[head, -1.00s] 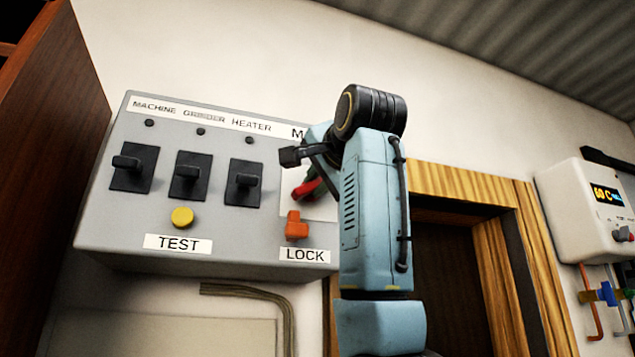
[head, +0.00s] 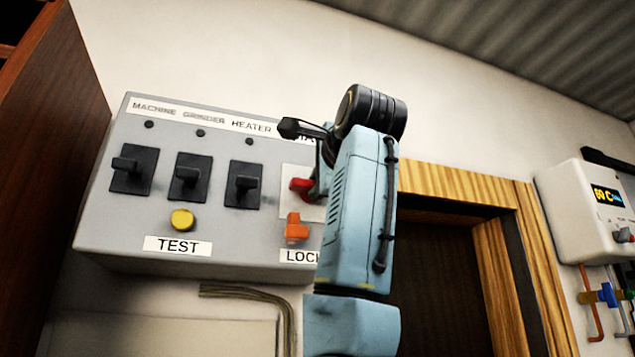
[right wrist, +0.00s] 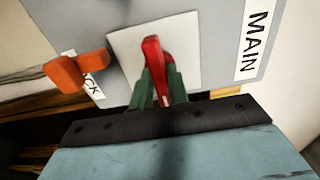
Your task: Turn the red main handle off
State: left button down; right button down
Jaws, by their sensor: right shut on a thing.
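The red main handle (head: 301,188) sits on a white plate (head: 289,174) at the right end of the grey switch panel (head: 222,228). In the right wrist view the red handle (right wrist: 154,62) stands between the green fingers of my right gripper (right wrist: 158,84), below the MAIN label (right wrist: 255,38). My right gripper (head: 312,190) is shut on the handle; in the head view my arm hides part of it. My left gripper is not in view.
An orange lock piece (head: 296,228) sticks out just below the handle. Three black switches (head: 190,177) and a yellow test button (head: 182,220) are to the left. A wooden door frame (head: 460,190) and white control box (head: 585,205) stand to the right.

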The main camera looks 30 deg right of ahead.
dwell(0.4)
jog(key=c, duration=1.4)
grip_release()
jog(key=shift+o, duration=0.2)
jog(key=b+v, duration=0.4)
jog(key=v, duration=0.9)
jog(key=shift+s+b, duration=0.2)
jog(key=shift+b, duration=0.2)
